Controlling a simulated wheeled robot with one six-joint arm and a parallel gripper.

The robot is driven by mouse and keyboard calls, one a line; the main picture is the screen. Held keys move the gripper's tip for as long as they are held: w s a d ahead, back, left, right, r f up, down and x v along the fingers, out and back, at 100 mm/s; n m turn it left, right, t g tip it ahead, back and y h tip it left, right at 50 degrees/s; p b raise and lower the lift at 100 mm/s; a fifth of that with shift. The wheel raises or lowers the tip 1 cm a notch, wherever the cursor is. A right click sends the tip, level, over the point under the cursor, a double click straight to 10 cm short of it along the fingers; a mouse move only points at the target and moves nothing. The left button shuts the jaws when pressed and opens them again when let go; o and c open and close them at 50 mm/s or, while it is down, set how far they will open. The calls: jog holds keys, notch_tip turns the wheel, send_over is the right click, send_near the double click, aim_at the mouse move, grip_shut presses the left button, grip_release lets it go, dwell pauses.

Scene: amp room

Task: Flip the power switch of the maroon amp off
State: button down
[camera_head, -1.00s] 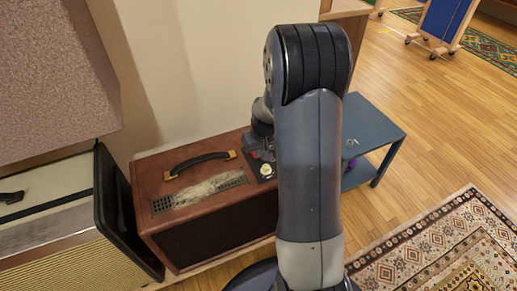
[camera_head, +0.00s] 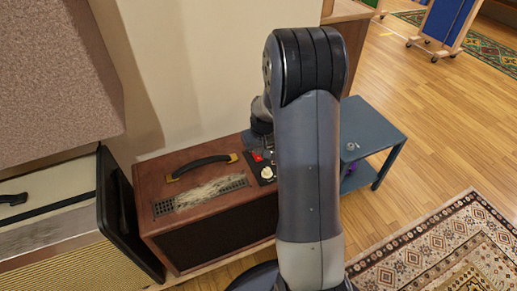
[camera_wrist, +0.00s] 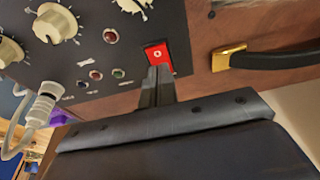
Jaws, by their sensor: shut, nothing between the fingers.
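The maroon amp (camera_head: 215,222) stands against the wall, with a black handle (camera_head: 200,166) and a dark control panel on its top. The red power switch (camera_head: 257,156) shows on that panel, left of my arm. In the wrist view the red switch (camera_wrist: 158,54) sits near the panel's edge with a small pale mark on it. My gripper (camera_wrist: 158,72) is shut and empty, its fingertips right at the switch's lower edge in that view. I cannot tell whether they touch it. In the head view my arm hides the fingers and part of the panel.
Cream knobs (camera_wrist: 54,23), small indicator lights and a plugged cable (camera_wrist: 44,106) lie beside the switch. The handle's brass mount (camera_wrist: 229,58) is on the other side. Another amp (camera_head: 60,235) stands close at left. A blue table (camera_head: 375,135) is at right, with open floor beyond.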

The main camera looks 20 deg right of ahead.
jog(key=p+v, duration=0.2)
jog(key=v, duration=0.1)
jog(key=p+v, duration=0.1)
jog(key=v, duration=0.1)
jog(key=shift+w+r, duration=0.1)
jog(key=shift+w, duration=0.15)
jog(key=s+r+p, duration=0.2)
jog(key=s+r, duration=0.2)
jog(key=r, duration=0.3)
jog(key=shift+s+r, duration=0.2)
jog(key=shift+r, duration=0.1)
jog(key=shift+f, duration=0.15)
jog(key=b, duration=0.2)
send_over(259, 158)
jog(key=f, duration=0.7)
jog(key=shift+s+f, duration=0.25)
jog(key=shift+f, duration=0.05)
jog(key=shift+w+d+f+b, duration=0.1)
jog(key=shift+w+f+b, duration=0.15)
jog(key=shift+f+b, duration=0.65)
jog(key=p+v, duration=0.1)
jog(key=v, duration=0.6)
jog(key=shift+r, duration=0.2)
jog(key=shift+w+f, duration=0.1)
jog(key=shift+w, duration=0.1)
